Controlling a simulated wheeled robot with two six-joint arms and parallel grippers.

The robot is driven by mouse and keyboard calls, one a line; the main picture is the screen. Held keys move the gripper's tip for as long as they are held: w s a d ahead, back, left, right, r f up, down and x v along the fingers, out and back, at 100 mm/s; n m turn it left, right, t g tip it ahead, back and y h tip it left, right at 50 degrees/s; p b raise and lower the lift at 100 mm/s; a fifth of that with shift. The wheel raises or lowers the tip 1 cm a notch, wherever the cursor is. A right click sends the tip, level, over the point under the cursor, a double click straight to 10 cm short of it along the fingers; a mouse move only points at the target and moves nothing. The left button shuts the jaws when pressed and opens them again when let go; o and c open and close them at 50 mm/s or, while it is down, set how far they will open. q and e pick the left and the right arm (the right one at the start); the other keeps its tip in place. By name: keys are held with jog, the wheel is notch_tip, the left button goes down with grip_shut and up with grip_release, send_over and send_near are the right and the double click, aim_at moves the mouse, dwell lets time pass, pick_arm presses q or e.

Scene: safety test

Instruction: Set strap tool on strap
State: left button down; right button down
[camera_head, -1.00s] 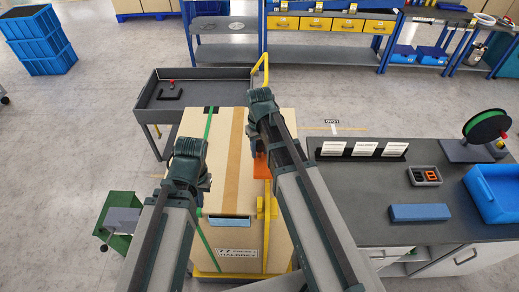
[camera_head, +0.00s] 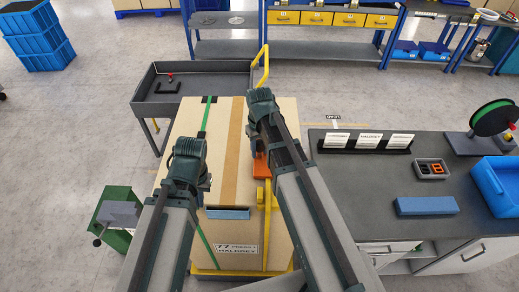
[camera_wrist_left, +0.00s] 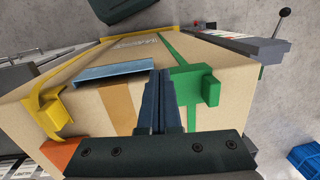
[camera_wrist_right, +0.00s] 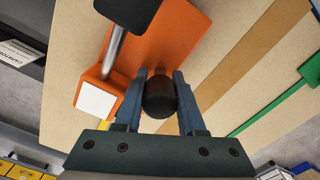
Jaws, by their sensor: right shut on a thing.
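The strap tool (camera_wrist_right: 190,38) is an orange plate with a black knob, a metal lever with a black grip and a white square. My right gripper (camera_head: 262,95) is shut on its black knob (camera_wrist_right: 160,98); in the head view the arm mostly hides the tool (camera_head: 261,166). The tool is over the large carton (camera_head: 220,165); contact is unclear. A green strap (camera_head: 206,120) with a green buckle (camera_wrist_left: 208,90) and a yellow strap (camera_head: 267,205) with a yellow fitting (camera_wrist_left: 50,112) run over the carton. My left gripper (camera_wrist_left: 162,72) is shut and empty above the carton's near part.
A blue-grey plate (camera_head: 228,213) lies at the carton's near edge. A grey tray cart (camera_head: 165,108) stands behind left, a green cart (camera_head: 118,215) at left. A workbench (camera_head: 350,190) with a blue block (camera_head: 427,206) is close on the right. Open floor lies at far left.

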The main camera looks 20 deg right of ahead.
aim_at(260, 142)
dwell(0.3)
jog(key=shift+c, duration=0.5)
grip_release()
jog(key=shift+r, duration=0.1)
notch_tip(260, 142, up, 7)
jog(key=p, duration=0.7)
dwell(0.4)
